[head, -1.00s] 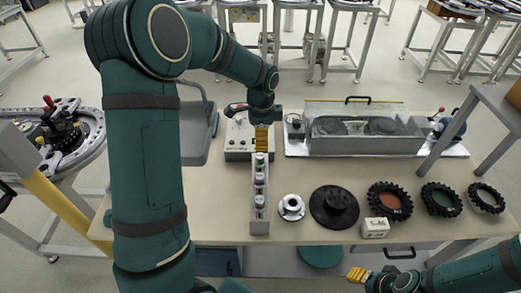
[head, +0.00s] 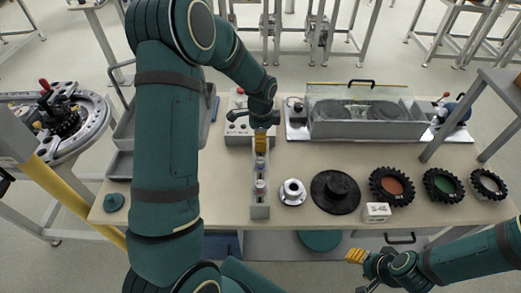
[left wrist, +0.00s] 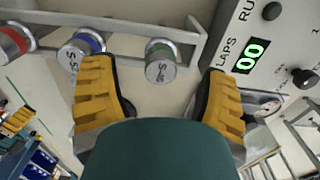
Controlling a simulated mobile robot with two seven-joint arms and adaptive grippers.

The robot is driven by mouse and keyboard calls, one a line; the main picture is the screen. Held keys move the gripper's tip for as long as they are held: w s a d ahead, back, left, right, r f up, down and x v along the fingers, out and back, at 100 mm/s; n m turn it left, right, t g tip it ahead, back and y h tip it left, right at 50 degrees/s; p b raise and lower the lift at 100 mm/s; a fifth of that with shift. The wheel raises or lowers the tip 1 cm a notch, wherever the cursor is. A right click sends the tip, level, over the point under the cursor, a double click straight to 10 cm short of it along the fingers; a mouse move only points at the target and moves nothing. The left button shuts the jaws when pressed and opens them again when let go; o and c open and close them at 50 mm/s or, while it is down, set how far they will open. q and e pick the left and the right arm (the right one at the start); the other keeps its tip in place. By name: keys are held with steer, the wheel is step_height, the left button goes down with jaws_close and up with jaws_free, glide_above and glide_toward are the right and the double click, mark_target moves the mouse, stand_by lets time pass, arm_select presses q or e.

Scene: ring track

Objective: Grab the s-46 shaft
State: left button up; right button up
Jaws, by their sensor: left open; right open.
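A narrow grey rack (head: 260,212) stands on the table and holds several metal shafts in a row. In the left wrist view, a green-banded shaft (left wrist: 160,62) shows between my open left fingers, its end label small and upside down, apparently S-46. A blue-banded shaft (left wrist: 82,47) is just left of the left finger and a red-banded shaft (left wrist: 16,42) is farther left. My left gripper (left wrist: 160,105) is open and empty; in the head view (head: 261,143) it is over the rack's far end. My right gripper (head: 356,256) is at the table's front edge, away from the rack.
A control box (head: 238,128) with a lap display (left wrist: 252,56) stands close behind the rack. A white flanged hub (head: 292,192), a black disc (head: 335,191), several tyres (head: 391,186) and a white block marked S-46 (head: 376,212) lie to the right. A clear-covered case (head: 365,113) stands behind.

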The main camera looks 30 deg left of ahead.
arm_select(q)
steer(key=shift+f, duration=1.9)
jaws_close()
